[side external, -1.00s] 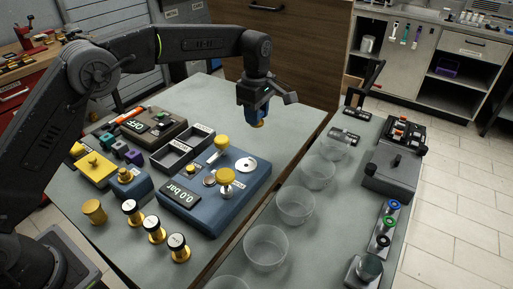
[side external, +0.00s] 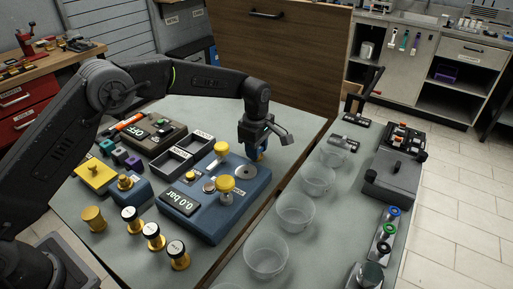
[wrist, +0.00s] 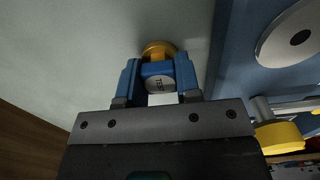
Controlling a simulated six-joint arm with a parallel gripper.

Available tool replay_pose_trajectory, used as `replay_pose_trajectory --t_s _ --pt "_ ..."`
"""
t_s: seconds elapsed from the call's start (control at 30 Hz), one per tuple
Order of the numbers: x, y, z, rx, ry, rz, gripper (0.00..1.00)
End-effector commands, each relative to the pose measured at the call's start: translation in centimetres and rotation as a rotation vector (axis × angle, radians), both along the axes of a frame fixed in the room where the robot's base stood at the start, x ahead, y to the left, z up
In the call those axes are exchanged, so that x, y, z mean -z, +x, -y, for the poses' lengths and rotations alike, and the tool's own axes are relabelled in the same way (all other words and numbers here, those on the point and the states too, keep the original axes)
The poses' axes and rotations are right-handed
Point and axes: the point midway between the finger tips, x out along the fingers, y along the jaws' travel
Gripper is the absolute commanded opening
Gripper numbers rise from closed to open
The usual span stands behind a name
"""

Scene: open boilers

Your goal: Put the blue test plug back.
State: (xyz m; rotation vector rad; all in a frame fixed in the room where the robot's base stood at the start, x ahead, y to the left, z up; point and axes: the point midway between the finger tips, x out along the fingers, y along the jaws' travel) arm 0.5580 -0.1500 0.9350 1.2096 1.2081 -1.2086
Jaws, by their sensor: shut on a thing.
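My gripper (wrist: 158,80) is shut on the blue test plug (wrist: 158,71), which has a brass end and a round white label reading TEST. In the side external view, my gripper (side external: 261,152) is low behind the blue pressure unit (side external: 180,220). The plug is mostly hidden there between the fingers. In the wrist view, the plug's brass end points away from the gripper, over bare grey table beside the edge of the blue unit (wrist: 226,60). Whether it touches the table is unclear. The unit has a 0.0 bar display, yellow knobs and a white disc (wrist: 300,35) with a dark centre.
Two black bins (side external: 180,158) and an OFF box (side external: 140,132) stand left of the unit. Several brass pieces (side external: 152,236) stand at the front left. Clear bowls (side external: 296,211) line the neighbouring bench on the right. Grey table is bare behind the unit.

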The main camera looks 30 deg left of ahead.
Motion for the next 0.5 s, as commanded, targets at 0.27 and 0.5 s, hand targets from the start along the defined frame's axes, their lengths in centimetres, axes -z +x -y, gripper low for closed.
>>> replay_pose_trajectory --t_s 0.27,0.5 --pt "0.25 -0.01 0.00 0.000 0.000 -0.001 0.49" --pt "0.22 -0.01 0.00 0.000 0.000 -0.001 0.57"
